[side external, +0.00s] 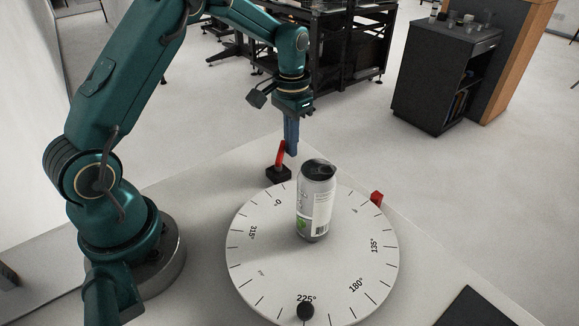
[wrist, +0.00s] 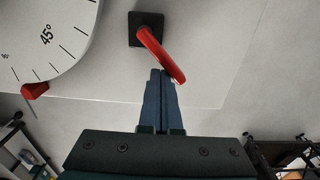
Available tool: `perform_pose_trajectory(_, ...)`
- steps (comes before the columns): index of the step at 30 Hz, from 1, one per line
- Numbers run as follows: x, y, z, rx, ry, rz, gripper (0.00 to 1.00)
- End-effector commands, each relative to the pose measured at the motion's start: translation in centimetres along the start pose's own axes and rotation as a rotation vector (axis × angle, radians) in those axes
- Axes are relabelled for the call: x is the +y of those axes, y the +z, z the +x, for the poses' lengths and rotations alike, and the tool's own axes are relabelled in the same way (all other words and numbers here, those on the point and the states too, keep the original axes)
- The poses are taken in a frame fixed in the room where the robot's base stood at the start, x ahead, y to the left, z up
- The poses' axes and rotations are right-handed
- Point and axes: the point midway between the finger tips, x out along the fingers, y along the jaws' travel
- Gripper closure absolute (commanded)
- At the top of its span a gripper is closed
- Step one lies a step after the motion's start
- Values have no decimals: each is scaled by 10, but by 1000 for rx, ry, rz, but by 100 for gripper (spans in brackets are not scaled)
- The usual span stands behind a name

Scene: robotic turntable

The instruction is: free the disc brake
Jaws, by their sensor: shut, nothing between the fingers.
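The brake is a red lever (side external: 280,153) on a small black base (side external: 278,174), beside the far edge of the white turntable disc (side external: 262,262). The lever stands up from the base, tilted. In the wrist view the lever (wrist: 160,53) runs from its black base (wrist: 146,22) down and right. My gripper (side external: 291,152) points down with its blue fingers shut and empty, right beside the lever's upper end. In the wrist view the shut fingertips (wrist: 161,73) lie just left of the lever's free end. I cannot tell whether they touch it.
A grey-and-white can (side external: 315,210) stands upright on the disc. A black knob (side external: 305,310) sits near the disc's front rim. A red pointer (side external: 377,198) stands at its right edge and shows in the wrist view (wrist: 35,90). The table beyond the lever is clear.

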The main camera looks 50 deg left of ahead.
Motion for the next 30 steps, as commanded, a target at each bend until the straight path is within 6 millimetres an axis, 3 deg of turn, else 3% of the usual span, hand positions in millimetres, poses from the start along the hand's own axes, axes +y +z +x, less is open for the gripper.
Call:
perform_pose_trajectory(14,-9,6,0,0,0,0,100)
perform_pose_trajectory(30,-9,6,-39,2,-1,0,100)
